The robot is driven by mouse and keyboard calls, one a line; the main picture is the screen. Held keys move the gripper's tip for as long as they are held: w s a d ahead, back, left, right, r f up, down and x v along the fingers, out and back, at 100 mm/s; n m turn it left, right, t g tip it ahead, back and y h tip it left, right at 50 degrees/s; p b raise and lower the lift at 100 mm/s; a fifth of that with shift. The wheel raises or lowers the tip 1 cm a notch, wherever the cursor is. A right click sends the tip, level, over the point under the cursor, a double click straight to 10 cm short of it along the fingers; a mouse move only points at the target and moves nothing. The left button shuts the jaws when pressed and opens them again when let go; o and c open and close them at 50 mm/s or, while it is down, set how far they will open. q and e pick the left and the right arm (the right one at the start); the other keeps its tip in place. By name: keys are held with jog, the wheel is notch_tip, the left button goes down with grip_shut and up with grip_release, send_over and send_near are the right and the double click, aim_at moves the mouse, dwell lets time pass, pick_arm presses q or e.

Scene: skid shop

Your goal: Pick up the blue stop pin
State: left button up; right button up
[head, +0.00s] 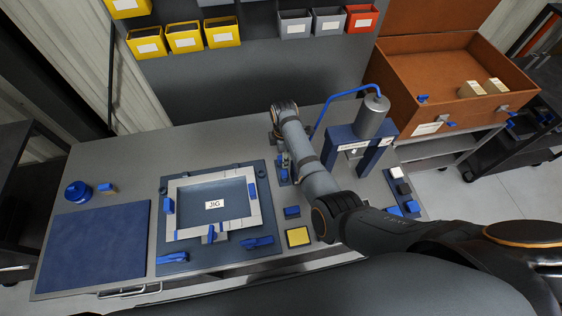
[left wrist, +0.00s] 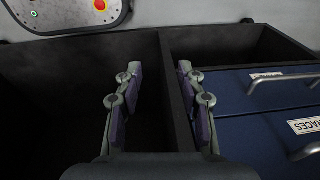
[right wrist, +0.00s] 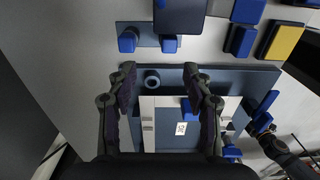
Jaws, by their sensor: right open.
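In the right wrist view, a short round blue peg (right wrist: 128,40), which looks like the stop pin, stands on a small blue-grey plate (right wrist: 148,29). A second small blue piece (right wrist: 169,43) is beside it. I cannot tell for sure which is the stop pin. My right gripper (right wrist: 159,72) is open and empty, its fingertips short of the peg in the picture. In the head view the plate (head: 285,178) is partly hidden by my right arm. My left gripper (left wrist: 159,68) is open and empty over a dark bin, out of the head view.
The jig frame (head: 254,214) lies on a blue plate with blue clamps. The blue press (head: 339,137) stands right of the small plate. A blue block (head: 292,211) and yellow pad (head: 298,237) lie in front. A blue mat (head: 95,245) is at left.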

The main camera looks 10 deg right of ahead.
aim_at(284, 173)
jog(key=shift+s, duration=0.2)
jog(key=shift+s+f, duration=0.75)
jog(key=shift+f, duration=0.05)
pick_arm(q)
jog(key=s+f+b, duration=0.3)
jog(key=s, duration=0.5)
pick_arm(e)
notch_tip(284, 173, down, 3)
jog(key=shift+r, duration=0.2)
pick_arm(q)
jog(key=w, duration=0.6)
pick_arm(e)
jog(key=shift+w+f+b, duration=0.3)
jog(key=shift+f+b, duration=0.15)
jog(key=shift+f, duration=0.25)
notch_tip(284, 173, down, 4)
jog(key=b, duration=0.5)
jog(key=shift+s+a+f, duration=0.1)
jog(key=shift+s+f, duration=0.05)
jog(key=shift+f, duration=0.05)
jog(key=shift+r, duration=0.15)
jog(key=shift+s, duration=0.1)
jog(key=shift+c, duration=2.4)
pick_arm(q)
notch_tip(284, 173, down, 6)
jog(key=s, duration=0.2)
pick_arm(e)
grip_shut()
